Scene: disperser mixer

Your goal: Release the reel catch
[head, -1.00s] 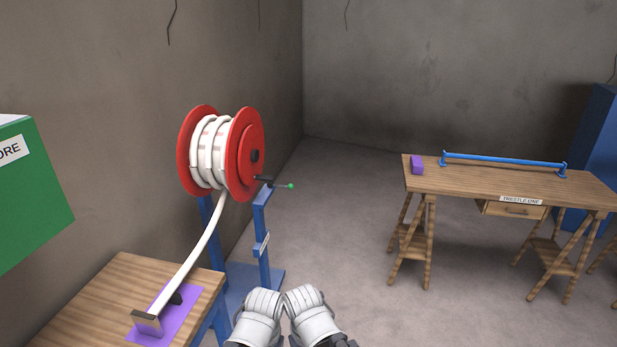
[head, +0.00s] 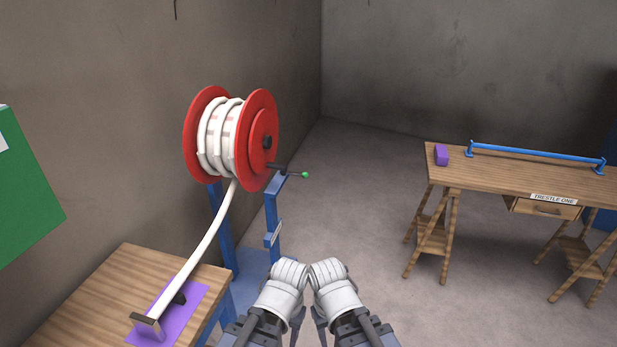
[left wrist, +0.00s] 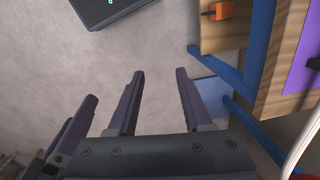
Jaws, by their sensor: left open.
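The reel is a red-flanged drum (head: 262,140) wound with white hose, on a blue stand (head: 272,215) at the left in the head view. A dark lever (head: 283,169) with a green knob (head: 305,175) sticks out to the right beside the hub, at the top of the stand's post; it looks like the reel catch. My left gripper is open and empty in the left wrist view (left wrist: 160,72), over bare floor and apart from the reel. My right gripper (head: 345,332) is low in the head view; its jaws are largely hidden.
A wooden table (head: 85,290) at the lower left holds the hose end on a purple mat (head: 190,303). An orange block (left wrist: 221,11) sits at its edge. A trestle table (head: 490,185) with a blue rail (head: 535,155) stands right. The floor between is clear.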

